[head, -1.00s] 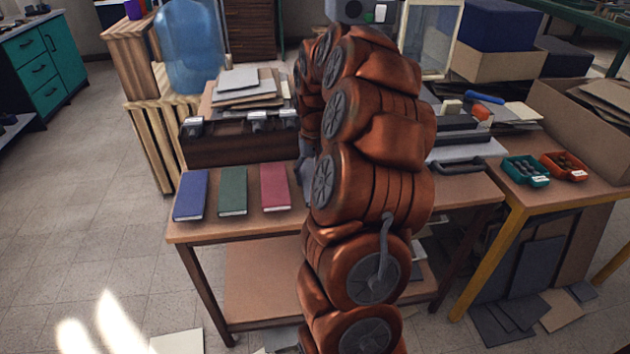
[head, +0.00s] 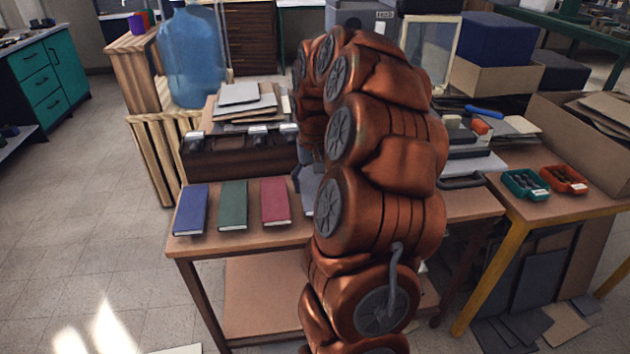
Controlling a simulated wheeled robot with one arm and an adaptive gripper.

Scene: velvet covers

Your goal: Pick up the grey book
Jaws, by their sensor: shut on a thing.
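A small part of my gripper (head: 297,177) shows at the left edge of my arm, above the table; the arm hides most of it. The grey book (head: 311,188) shows as a narrow grey piece beside it, with my gripper shut on it. Most of the book is hidden behind my arm, so I cannot tell how far it is from the table top.
A blue book (head: 190,209), a green book (head: 233,206) and a red book (head: 275,202) lie in a row on the wooden table (head: 250,240). A dark box (head: 240,160) stands behind them. Teal (head: 525,186) and orange (head: 563,180) trays are at right.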

